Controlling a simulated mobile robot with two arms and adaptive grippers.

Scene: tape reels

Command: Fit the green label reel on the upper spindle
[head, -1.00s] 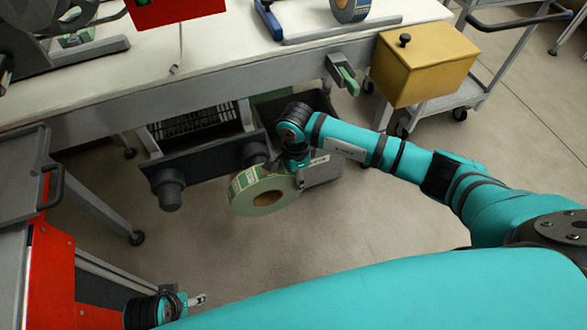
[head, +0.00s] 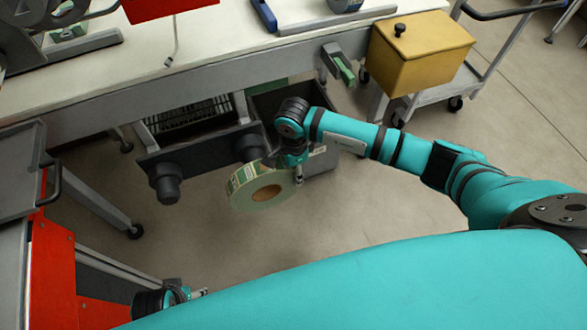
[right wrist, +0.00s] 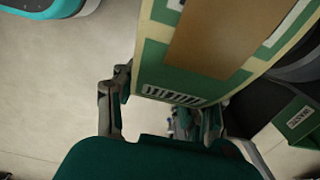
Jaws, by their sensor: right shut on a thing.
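The green label reel (head: 243,190), a pale ring with green printed labels and a brown core, hangs below the bench front in the head view. My right gripper (head: 297,170) is shut on its rim, and the reel is tilted. In the right wrist view the reel (right wrist: 165,82) fills the top middle, between the fingers (right wrist: 163,108). Two dark stubby cylinders (head: 167,186) sit on a dark unit under the bench; I cannot tell whether either is the upper spindle. My left gripper (head: 197,293) shows small at lower left; its jaw state is unclear.
The white bench (head: 225,50) runs across the top. A yellow box (head: 420,62) stands on a grey cart at right. A red cabinet (head: 52,270) is at left. A green bin marked WASTE (right wrist: 300,122) shows in the right wrist view. Open floor lies below the reel.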

